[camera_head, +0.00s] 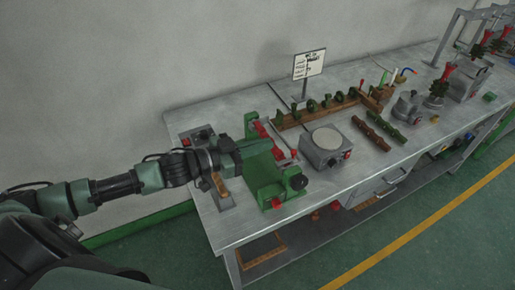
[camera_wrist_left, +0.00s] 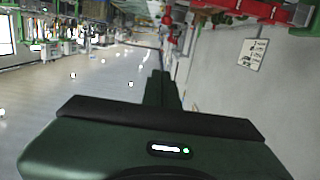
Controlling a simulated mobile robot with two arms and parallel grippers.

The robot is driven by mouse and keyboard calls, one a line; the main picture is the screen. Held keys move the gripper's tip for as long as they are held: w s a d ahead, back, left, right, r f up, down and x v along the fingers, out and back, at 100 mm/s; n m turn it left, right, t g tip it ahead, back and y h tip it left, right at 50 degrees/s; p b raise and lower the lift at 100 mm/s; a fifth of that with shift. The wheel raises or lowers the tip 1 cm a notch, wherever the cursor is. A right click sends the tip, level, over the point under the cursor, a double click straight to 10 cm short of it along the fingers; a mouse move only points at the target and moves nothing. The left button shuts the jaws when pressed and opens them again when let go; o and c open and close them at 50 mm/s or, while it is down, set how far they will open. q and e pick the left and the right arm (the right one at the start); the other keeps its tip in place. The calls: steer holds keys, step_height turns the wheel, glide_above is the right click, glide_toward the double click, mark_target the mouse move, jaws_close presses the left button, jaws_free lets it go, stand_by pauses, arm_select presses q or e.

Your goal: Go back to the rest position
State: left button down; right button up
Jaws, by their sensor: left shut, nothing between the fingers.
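My left arm comes in from the left in the head view. Its gripper (camera_head: 236,150) is shut with nothing in it, above the left end of the metal bench (camera_head: 235,228), close to a green fixture (camera_head: 262,172). I cannot tell whether it touches the fixture. In the left wrist view the shut fingers (camera_wrist_left: 162,88) point away over the room, and the view is turned over. My right gripper is not in view.
A grey box with a round plate (camera_head: 326,142) stands right of the fixture. A wall (camera_head: 90,90) runs behind. Green floor (camera_head: 400,245) is free in front.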

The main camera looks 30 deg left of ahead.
arm_select(q)
steer(key=shift+s+a+r, duration=0.25)
steer(key=shift+s+a, duration=0.1)
steer(key=shift+s, duration=0.25)
